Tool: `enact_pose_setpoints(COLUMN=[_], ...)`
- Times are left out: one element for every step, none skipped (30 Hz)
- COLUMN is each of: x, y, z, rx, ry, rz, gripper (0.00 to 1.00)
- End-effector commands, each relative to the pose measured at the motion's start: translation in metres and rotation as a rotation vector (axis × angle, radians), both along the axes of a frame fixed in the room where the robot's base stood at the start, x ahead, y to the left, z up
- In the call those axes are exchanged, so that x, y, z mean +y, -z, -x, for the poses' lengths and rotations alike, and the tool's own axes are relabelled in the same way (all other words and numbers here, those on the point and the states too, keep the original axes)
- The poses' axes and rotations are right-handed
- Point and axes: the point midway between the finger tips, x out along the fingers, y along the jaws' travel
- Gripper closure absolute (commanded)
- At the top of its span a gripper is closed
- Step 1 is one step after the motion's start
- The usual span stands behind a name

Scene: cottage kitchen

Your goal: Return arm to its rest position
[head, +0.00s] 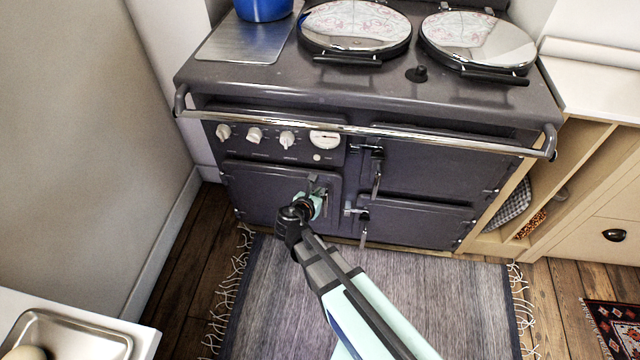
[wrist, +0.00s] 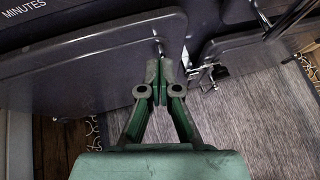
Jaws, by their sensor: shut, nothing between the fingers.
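My arm (head: 352,296) reaches from the bottom of the head view up to the front of the dark grey range cooker (head: 400,90). My gripper (head: 314,182) is at the lower left oven door (head: 262,190), near that door's latch. In the wrist view my gripper (wrist: 160,72) has its fingertips together with nothing between them. The tips are in front of the right part of the door (wrist: 100,75). I cannot tell whether they touch it. The door looks closed.
A chrome rail (head: 360,131) runs along the cooker's front above the knobs (head: 254,134). Right-hand doors (head: 425,165) have projecting latches (wrist: 212,73). A striped rug (head: 265,300) covers the floor. A wall is left; open shelves (head: 545,190) are right. A sink counter (head: 75,335) is lower left.

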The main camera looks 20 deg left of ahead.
Motion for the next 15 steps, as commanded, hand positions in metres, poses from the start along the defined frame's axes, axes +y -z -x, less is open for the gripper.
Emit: enact_pose_setpoints(x=[-0.006, -0.007, -0.01, -0.011, -0.012, -0.013, -0.015, -0.016, -0.017, -0.017, -0.017, -0.018, -0.018, -0.019, -0.019], y=[-0.008, -0.011, -0.015, -0.018, -0.02, -0.024, -0.026, -0.028, -0.031, -0.032, -0.034, -0.035, -0.036, -0.037, -0.038], z=[0.013, 0.019, 0.026, 0.031, 0.035, 0.041, 0.045, 0.049, 0.053, 0.055, 0.058, 0.061, 0.062, 0.064, 0.065], rx=[0.0, 0.001, 0.001, 0.002, 0.002, 0.002, 0.002, 0.002, 0.002, 0.002, 0.002, 0.002, 0.002, 0.002, 0.002], ry=[-0.003, -0.003, -0.002, -0.002, -0.002, -0.003, -0.003, -0.002, -0.001, -0.002, -0.002, -0.002, -0.002, -0.001, -0.001], rz=[-0.002, -0.001, -0.001, -0.001, -0.001, -0.001, -0.001, -0.001, 0.0, -0.001, -0.001, -0.001, -0.001, 0.0, 0.0], gripper=[1.0, 1.0, 1.0, 1.0, 1.0, 1.0, 1.0, 1.0, 1.0, 1.0, 1.0, 1.0, 1.0, 1.0, 1.0])
